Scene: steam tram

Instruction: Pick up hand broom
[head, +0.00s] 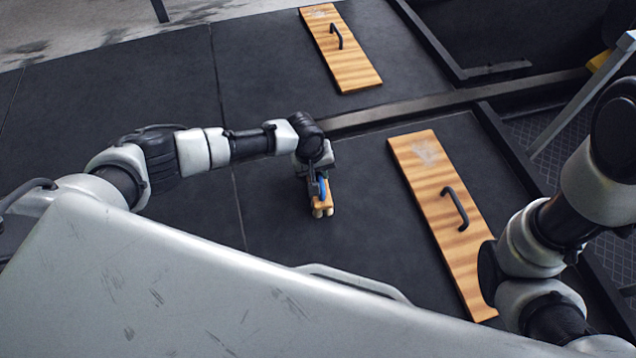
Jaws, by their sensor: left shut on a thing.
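My left gripper (318,192) points down over the dark floor near the middle of the head view. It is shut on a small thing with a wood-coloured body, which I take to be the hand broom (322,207). Only a short part of it shows, with pale rounded ends and a blue patch beside it. The gripper and wrist hide the rest. I cannot tell whether it touches the floor. My right arm comes in at the right, but its gripper is not in view.
A wooden board with a black handle (425,170) lies on the floor to the right of my left gripper. Another such board (350,65) lies farther back. A dark raised beam (440,103) runs between them. The dark floor (270,210) around the gripper is clear.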

